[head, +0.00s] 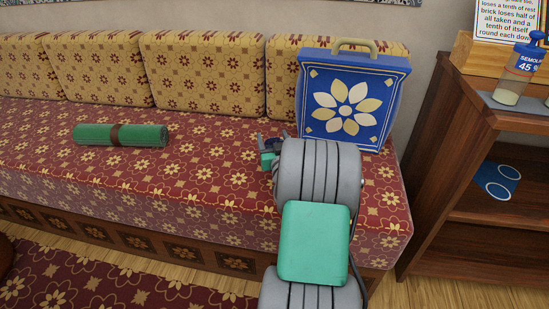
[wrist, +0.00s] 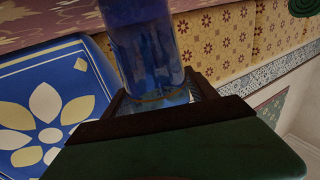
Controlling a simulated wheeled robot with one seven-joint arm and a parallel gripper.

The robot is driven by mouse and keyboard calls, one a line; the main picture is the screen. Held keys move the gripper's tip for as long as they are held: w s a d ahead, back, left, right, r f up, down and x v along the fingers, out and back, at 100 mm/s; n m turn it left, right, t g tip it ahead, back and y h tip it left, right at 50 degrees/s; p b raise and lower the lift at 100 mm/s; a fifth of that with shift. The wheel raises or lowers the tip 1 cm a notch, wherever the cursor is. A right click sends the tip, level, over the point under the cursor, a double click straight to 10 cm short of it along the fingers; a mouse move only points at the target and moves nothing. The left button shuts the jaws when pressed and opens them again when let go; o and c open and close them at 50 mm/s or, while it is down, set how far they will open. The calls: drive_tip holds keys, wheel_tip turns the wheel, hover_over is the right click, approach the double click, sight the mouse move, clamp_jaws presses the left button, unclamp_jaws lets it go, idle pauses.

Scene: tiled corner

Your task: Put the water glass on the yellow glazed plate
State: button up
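A blue-tinted, see-through glass (wrist: 150,48), which I take to be the water glass, stands out between my gripper's fingers in the wrist view. My gripper (wrist: 163,93) appears shut on it, with a finger along each side. In the head view my gripper (head: 272,145) is small and partly hidden behind my own arm, above the sofa seat and left of the blue bag. The glass is hard to make out there. No yellow glazed plate shows in either view.
A blue bag (head: 350,75) with a flower pattern stands upright on the sofa (head: 215,150), close to my gripper. A rolled green mat (head: 120,135) lies on the seat. A wooden shelf unit (head: 470,130) at right holds a labelled dispenser (head: 520,70).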

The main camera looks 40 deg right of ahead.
clamp_jaws()
idle(0.5)
